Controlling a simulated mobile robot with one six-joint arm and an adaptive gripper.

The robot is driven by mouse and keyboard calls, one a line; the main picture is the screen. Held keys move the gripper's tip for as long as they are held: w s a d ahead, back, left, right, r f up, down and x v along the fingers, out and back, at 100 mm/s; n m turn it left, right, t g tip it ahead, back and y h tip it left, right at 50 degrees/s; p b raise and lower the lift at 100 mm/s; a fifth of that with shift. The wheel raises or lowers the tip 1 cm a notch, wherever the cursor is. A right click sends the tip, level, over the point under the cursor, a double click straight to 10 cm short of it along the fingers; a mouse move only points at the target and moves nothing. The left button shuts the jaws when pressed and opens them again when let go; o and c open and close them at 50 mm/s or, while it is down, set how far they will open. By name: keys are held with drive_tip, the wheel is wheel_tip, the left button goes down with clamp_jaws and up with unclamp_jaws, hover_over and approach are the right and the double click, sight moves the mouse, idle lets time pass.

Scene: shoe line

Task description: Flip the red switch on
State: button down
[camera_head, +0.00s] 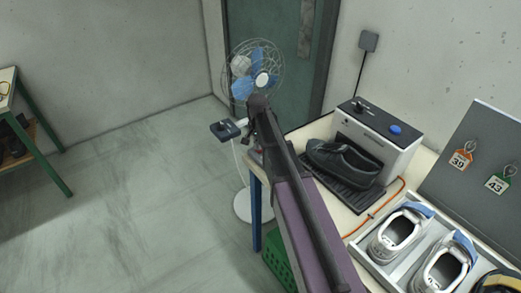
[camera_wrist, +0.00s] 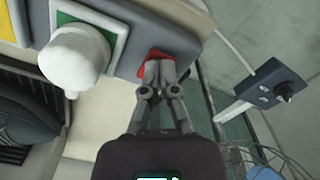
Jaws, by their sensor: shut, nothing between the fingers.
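The red switch (camera_wrist: 153,56) is set in the face of a grey panel (camera_wrist: 128,30) at the table's corner in the wrist view. My gripper (camera_wrist: 160,66) is shut and empty, with its fingertips right at the switch and covering much of it. I cannot tell whether the tips touch it or which way it is tilted. In the head view my arm reaches over the table's left corner, and my gripper is mostly hidden by the arm. A small red patch shows just below it.
A white round knob (camera_wrist: 75,57) on a green-and-white plate sits beside the switch. A fan (camera_head: 252,75) with a dark control box (camera_head: 228,129) stands just past the table. A machine (camera_head: 375,135) holding a black shoe (camera_head: 343,160) and a tray of shoes stand on the table.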

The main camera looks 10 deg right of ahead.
drive_tip(key=shift+f+b, duration=0.4)
drive_tip(key=shift+f, duration=0.1)
idle(0.3)
drive_tip(key=shift+r, duration=0.2)
drive_tip(key=shift+r+p, duration=3.35)
drive_tip(key=shift+p, duration=0.2)
drive_tip(key=s+n, duration=0.7)
drive_tip(key=s, duration=1.4)
drive_tip(key=shift+a, duration=0.15)
